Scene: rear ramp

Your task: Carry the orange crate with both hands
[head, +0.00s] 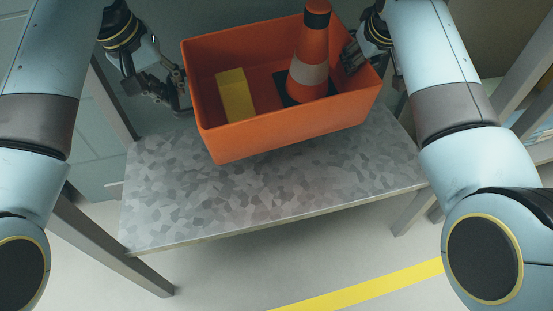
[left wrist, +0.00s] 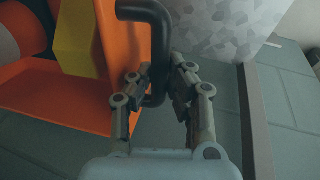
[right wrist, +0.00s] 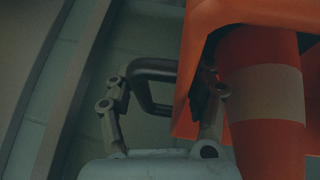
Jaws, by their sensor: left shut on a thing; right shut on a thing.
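The orange crate (head: 270,138) is at the top middle of the head view, over the back part of a grey speckled table. I cannot tell whether its bottom touches the table. Inside are a yellow block (head: 235,95) and an orange cone with a white band (head: 310,72) on a dark base. My left gripper (head: 178,97) is at the crate's left side; in the left wrist view its fingers (left wrist: 160,88) are closed around the dark handle (left wrist: 155,35). My right gripper (head: 354,58) is at the crate's right side, shut on the other dark handle (right wrist: 150,70); the crate wall partly hides its fingers.
The speckled table (head: 240,205) is bare in front of the crate, with grey legs at its sides. The pale floor with a yellow stripe (head: 360,285) lies in front. Grey posts and rails (head: 530,70) stand at the right.

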